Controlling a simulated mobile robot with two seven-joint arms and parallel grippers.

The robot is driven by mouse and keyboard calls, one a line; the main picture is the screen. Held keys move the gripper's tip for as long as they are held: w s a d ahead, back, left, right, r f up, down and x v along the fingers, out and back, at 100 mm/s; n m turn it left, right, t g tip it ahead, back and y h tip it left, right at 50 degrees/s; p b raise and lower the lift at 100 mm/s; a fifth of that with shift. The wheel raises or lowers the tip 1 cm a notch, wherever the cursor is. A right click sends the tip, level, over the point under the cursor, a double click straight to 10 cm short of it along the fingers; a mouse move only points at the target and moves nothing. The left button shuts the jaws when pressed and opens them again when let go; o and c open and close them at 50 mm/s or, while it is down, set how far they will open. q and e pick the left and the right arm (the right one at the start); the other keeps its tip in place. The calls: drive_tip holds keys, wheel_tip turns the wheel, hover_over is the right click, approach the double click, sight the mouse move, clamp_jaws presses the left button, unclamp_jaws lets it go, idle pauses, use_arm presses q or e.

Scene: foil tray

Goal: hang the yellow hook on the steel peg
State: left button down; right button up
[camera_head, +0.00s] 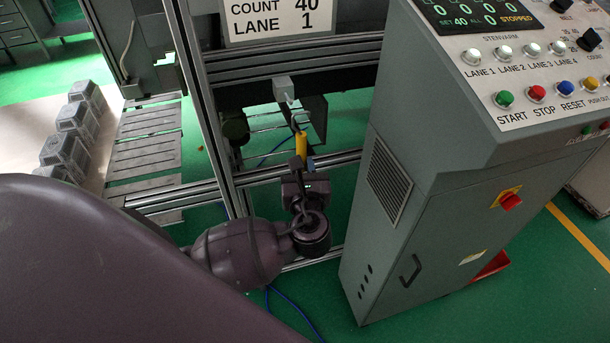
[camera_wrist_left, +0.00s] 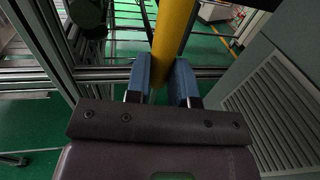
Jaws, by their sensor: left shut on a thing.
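The yellow hook (camera_head: 301,146) shows as an upright yellow shaft in the head view, in front of the machine frame. In the left wrist view the yellow shaft (camera_wrist_left: 173,32) runs up from between the blue fingertips and out of the top edge. My left gripper (camera_head: 303,164) is shut on its lower part; the fingers also show in the left wrist view (camera_wrist_left: 161,84). Just above the hook is a small pale steel fitting (camera_head: 284,88), which seems to carry the peg. The hook's upper end is close to it; I cannot tell whether they touch. My right gripper is out of view.
A grey control cabinet (camera_head: 400,220) with buttons stands close to the right of my left arm. Aluminium frame rails (camera_head: 200,100) rise on the left and cross behind the gripper. Several foil trays (camera_head: 75,125) stand at far left. A blue cable (camera_head: 285,310) lies on the green floor.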

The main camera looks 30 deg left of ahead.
use_arm(q)
drive_tip(key=shift+b+x, duration=0.4)
drive_tip(key=shift+x, duration=0.5)
drive_tip(key=shift+w+a+b, duration=0.3)
drive_tip(key=shift+w+a, duration=0.05)
drive_tip(key=shift+a, duration=0.2)
drive_tip(key=shift+w+a+b, duration=0.3)
drive_tip(key=shift+w+a, duration=0.05)
drive_tip(key=shift+a, duration=0.2)
drive_tip(key=shift+r+p, duration=0.1)
drive_tip(key=shift+p, duration=0.25)
